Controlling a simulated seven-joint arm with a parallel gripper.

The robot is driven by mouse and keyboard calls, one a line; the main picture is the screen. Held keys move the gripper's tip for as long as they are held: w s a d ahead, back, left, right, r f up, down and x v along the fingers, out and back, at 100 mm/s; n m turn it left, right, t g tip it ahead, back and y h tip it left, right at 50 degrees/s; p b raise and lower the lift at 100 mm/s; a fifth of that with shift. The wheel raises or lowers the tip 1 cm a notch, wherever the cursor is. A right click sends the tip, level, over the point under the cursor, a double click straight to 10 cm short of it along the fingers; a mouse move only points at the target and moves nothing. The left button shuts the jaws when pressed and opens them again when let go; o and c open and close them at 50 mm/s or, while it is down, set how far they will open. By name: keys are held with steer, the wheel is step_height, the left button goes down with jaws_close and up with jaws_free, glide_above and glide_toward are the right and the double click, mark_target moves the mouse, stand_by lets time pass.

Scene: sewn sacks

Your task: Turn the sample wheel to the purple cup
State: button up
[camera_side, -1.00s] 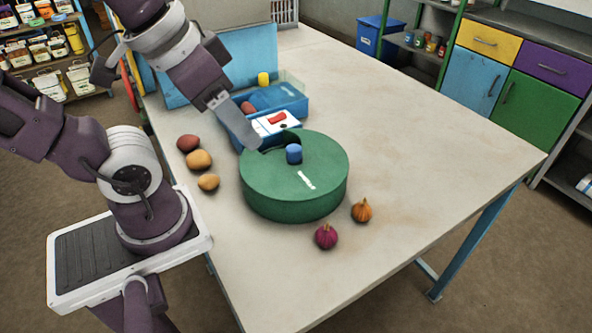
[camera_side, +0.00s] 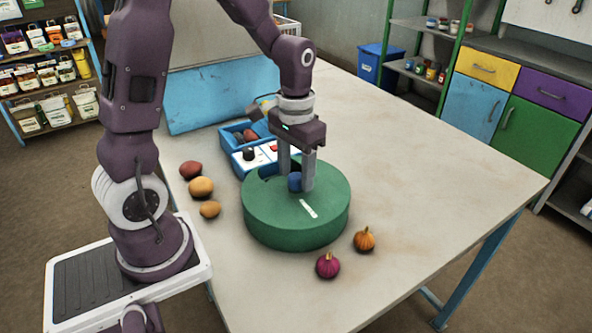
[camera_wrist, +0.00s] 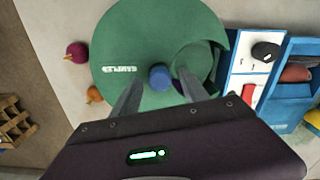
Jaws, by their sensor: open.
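The sample wheel (camera_side: 290,222) is a round green drum on the table, with a white printed label on its top and a blue knob (camera_side: 295,183) at its centre. My gripper (camera_side: 296,186) points down over the wheel, open, with one finger on each side of the knob. In the wrist view, the knob (camera_wrist: 159,77) shows between the spread fingers, with gaps to both.
A blue tray (camera_side: 227,138) behind the wheel has a white panel with a red and a black piece. Potatoes (camera_side: 201,187) lie left of the wheel. A purple onion (camera_side: 327,265) and an orange one (camera_side: 364,239) lie in front. The table's right side is clear.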

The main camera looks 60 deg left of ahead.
jaws_close()
stand_by(1.4)
